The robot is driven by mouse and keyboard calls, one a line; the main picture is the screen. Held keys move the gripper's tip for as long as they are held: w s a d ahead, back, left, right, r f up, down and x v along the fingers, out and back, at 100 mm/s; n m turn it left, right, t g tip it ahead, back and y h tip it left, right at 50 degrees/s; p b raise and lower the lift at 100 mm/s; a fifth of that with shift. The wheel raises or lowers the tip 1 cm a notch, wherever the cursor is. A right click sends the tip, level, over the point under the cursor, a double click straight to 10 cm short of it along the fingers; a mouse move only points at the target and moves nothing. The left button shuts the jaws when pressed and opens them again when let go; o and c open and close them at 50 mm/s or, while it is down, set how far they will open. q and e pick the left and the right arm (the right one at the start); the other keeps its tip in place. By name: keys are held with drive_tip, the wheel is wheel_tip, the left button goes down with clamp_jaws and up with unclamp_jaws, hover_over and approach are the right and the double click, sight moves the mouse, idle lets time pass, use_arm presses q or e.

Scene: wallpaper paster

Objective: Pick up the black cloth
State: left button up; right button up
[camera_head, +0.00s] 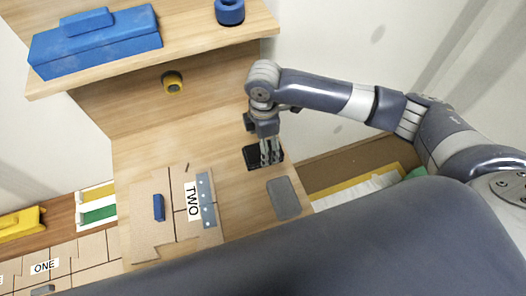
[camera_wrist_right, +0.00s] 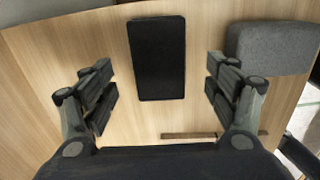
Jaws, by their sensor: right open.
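The black cloth (camera_wrist_right: 157,50) is a flat dark rectangle lying on the wooden table. In the head view the black cloth (camera_head: 250,156) is partly covered by my right gripper (camera_head: 270,160). In the right wrist view my right gripper (camera_wrist_right: 158,82) is open, with one finger on either side of the cloth and clear gaps between. Nothing is between the fingers that I can see being held. I cannot tell the exact height of the fingertips above the table. My left gripper is not in view.
A grey block (camera_head: 284,198) lies close beside the cloth; it also shows in the wrist view (camera_wrist_right: 272,47). A thin brown stick (camera_wrist_right: 205,135) lies nearby. Cardboard marked TWO (camera_head: 178,235) lies left. A shelf (camera_head: 190,50) holds a blue toolbox (camera_head: 100,48) and blue roll (camera_head: 230,12).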

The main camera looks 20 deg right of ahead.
drive_tip(key=shift+f, duration=1.95)
drive_tip(key=shift+c, duration=1.3)
drive_tip(key=c, duration=0.9)
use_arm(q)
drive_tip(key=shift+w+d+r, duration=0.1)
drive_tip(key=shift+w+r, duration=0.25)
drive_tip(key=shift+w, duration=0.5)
use_arm(e)
drive_tip(key=shift+o, duration=0.2)
drive_tip(key=shift+r, duration=0.1)
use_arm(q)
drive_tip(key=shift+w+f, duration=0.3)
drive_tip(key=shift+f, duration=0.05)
use_arm(e)
wheel_tip(320, 180, up, 10)
